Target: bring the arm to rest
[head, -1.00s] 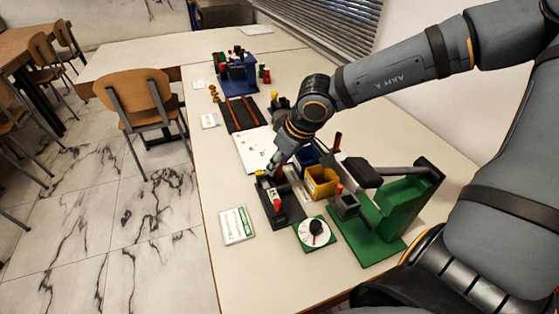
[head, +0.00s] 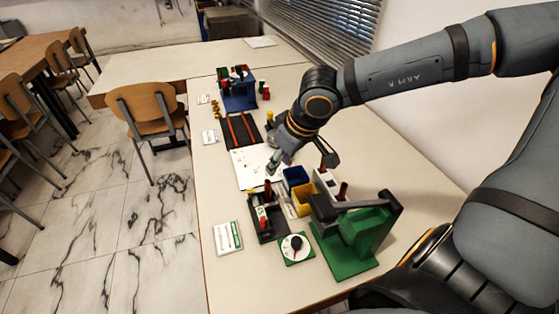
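My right arm reaches in from the right, and its gripper (head: 274,162) hangs over the white sheet (head: 246,172) near the middle of the table. I cannot make out its finger gap at this size, and I see nothing clearly held in it. A black tray (head: 270,237) with red and pale pieces stands just in front of the gripper, apart from it. A green rig (head: 350,262) with a grey lever stands to the right of the tray. A white dial (head: 295,247) on a green base lies between them. My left gripper is out of view.
A blue bin (head: 295,175) and a yellow bin (head: 302,202) stand close below the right wrist. A black mat with red strips (head: 238,132) and a blue stand (head: 238,98) lie farther back. A white card (head: 228,238) lies front left. The table's right side has bare room.

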